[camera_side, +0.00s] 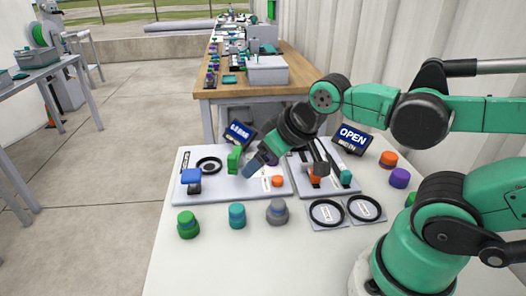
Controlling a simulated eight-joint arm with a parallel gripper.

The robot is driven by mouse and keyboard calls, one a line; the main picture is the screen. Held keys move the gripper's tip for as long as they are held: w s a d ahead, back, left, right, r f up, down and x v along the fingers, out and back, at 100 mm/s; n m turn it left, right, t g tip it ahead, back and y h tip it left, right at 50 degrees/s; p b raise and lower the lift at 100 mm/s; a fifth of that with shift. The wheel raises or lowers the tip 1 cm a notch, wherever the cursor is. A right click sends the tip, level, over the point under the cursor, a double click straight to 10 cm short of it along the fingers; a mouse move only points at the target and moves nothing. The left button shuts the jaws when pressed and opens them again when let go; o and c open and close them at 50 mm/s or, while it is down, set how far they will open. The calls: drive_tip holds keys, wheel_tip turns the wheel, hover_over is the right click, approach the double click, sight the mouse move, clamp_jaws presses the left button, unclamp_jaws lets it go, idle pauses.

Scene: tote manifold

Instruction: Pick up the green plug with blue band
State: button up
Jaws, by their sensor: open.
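A green plug (188,225) with what looks like a bluish band near its top stands upright on the white table, at the front left of the row of plugs. A teal plug (237,215) and a grey plug with a blue band (278,211) stand to its right. My gripper (256,165) is above the left white panel, pointing down and left, behind and to the right of the green plug and well apart from it. It is open; its fingertips are small here, and I see nothing held between them.
The left white panel (220,190) carries a blue-topped fitting (191,177), a green upright part (234,160) and an orange knob (278,181). Two black rings (326,212) lie at front right. An orange plug (388,159) and purple plug (399,178) stand right.

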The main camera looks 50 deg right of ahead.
drive_tip(key=w+n, duration=0.1)
drive_tip(key=n, duration=0.1)
drive_tip(key=n+g+h, duration=0.1)
drive_tip(key=n+h, duration=0.8)
drive_tip(key=n, duration=1)
hover_over(183, 221)
drive_tip(key=f, duration=0.6)
drive_tip(key=shift+s+a+f, duration=0.25)
drive_tip(key=shift+a+f, duration=0.1)
drive_tip(key=shift+a, duration=0.05)
drive_tip(key=a+f+n+h, duration=0.1)
drive_tip(key=s+a+f+n, duration=0.1)
drive_tip(key=a+f+n+h, duration=0.1)
drive_tip(key=shift+s+a+f+t+h, duration=0.15)
drive_tip(key=shift+s+t+h, duration=0.15)
drive_tip(key=shift+s+t, duration=0.1)
drive_tip(key=shift+x, duration=2.75)
clamp_jaws()
